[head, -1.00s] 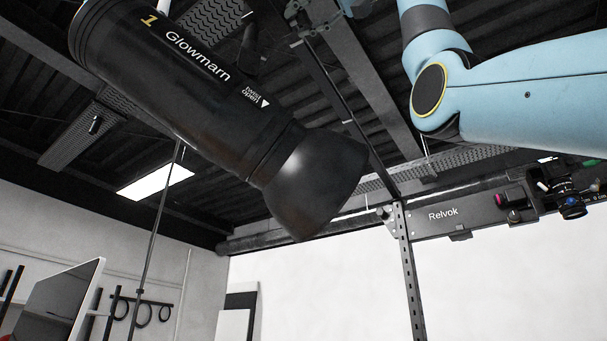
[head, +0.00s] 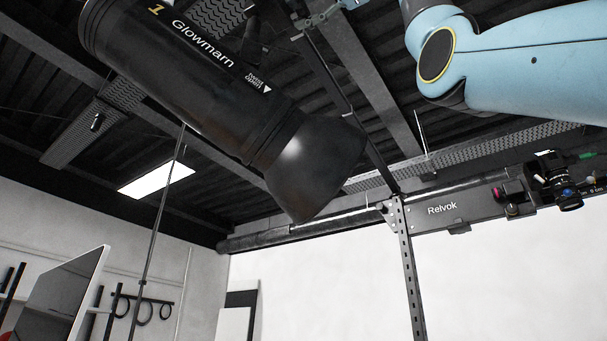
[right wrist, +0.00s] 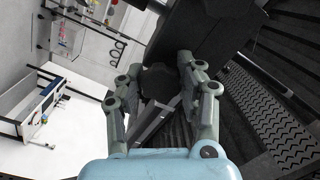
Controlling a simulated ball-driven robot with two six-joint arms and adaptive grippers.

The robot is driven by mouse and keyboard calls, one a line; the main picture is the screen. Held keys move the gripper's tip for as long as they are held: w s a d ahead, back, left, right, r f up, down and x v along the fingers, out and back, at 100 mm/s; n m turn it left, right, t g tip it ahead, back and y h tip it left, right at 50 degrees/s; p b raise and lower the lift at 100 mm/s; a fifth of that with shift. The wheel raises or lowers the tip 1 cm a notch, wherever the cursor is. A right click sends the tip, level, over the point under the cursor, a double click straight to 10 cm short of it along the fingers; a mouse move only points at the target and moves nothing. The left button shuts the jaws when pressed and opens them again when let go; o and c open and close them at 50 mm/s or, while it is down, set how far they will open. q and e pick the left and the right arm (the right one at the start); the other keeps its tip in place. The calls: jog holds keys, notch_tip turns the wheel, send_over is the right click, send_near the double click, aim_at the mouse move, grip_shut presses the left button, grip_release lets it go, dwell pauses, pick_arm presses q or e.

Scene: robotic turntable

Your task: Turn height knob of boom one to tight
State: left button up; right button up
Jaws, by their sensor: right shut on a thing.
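The black lamp marked 1 and Glowmarn (head: 215,85) hangs tilted across the upper middle of the head view. In the right wrist view, my right gripper's (right wrist: 160,80) two grey-green fingers are closed around a dark knob (right wrist: 158,84). The knob sits below a larger black part. Its markings and turn position cannot be read. My left gripper is in no view.
A dark perforated post (head: 410,265) stands right of the lamp, with a rail marked Relvok (head: 450,212) carrying several small devices. A thin stand (head: 160,210) rises at left. A monitor (head: 60,295) is at lower left. Ceiling beams run overhead.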

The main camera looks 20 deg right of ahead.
jog(key=m+b, duration=0.1)
jog(key=m, duration=0.4)
jog(key=shift+m, duration=0.3)
dwell(0.4)
jog(key=o, duration=1.2)
jog(key=shift+s+d, duration=0.1)
jog(key=v, duration=1.1)
jog(key=shift+s+d, duration=0.25)
jog(key=shift+d, duration=0.05)
